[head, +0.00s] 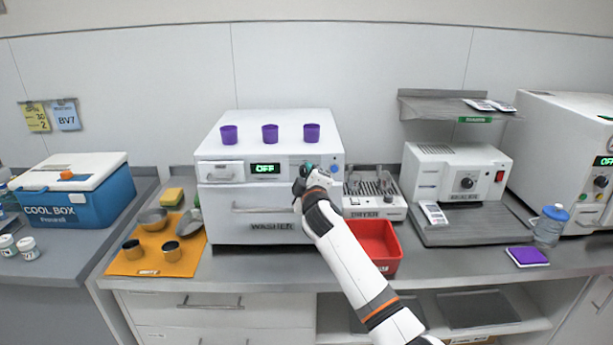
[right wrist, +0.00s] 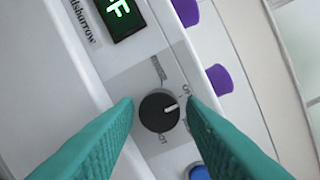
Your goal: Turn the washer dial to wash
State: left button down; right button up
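The white washer (head: 218,222) stands on the counter with its front facing me. Its green display (head: 265,168) reads OFF. In the right wrist view the black round dial (right wrist: 159,111) has a white pointer mark aimed to the picture's right, near a partly hidden label. My right gripper (head: 306,172) is at the washer's upper front and mostly hides the dial in the head view. In the right wrist view its teal fingers (right wrist: 160,108) stand one on each side of the dial, with small gaps visible. My left gripper is out of view.
A blue button (right wrist: 199,172) sits beside the dial. Purple cups (head: 270,133) stand on the washer's top. A red bin (head: 386,262) and the dryer rack (head: 390,208) are to the right. An orange mat (head: 150,262) with metal cups lies left.

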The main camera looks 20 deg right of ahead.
jog(key=c, duration=0.7)
jog(key=shift+f+m+b, duration=0.2)
jog(key=shift+m+b, duration=0.4)
jog(key=shift+b, duration=0.2)
jog(key=m+b, duration=0.4)
jog(key=m+t+b, duration=0.1)
jog(key=m+b, duration=0.1)
jog(key=shift+f, duration=0.25)
jog(key=m+h+b, duration=0.1)
jog(key=m+b, duration=0.1)
jog(key=m, duration=0.1)
jog(key=shift+w+a+r, duration=0.1)
jog(key=shift+m+b, duration=0.6)
jog(key=shift+m, duration=0.5)
jog(key=shift+r, duration=0.1)
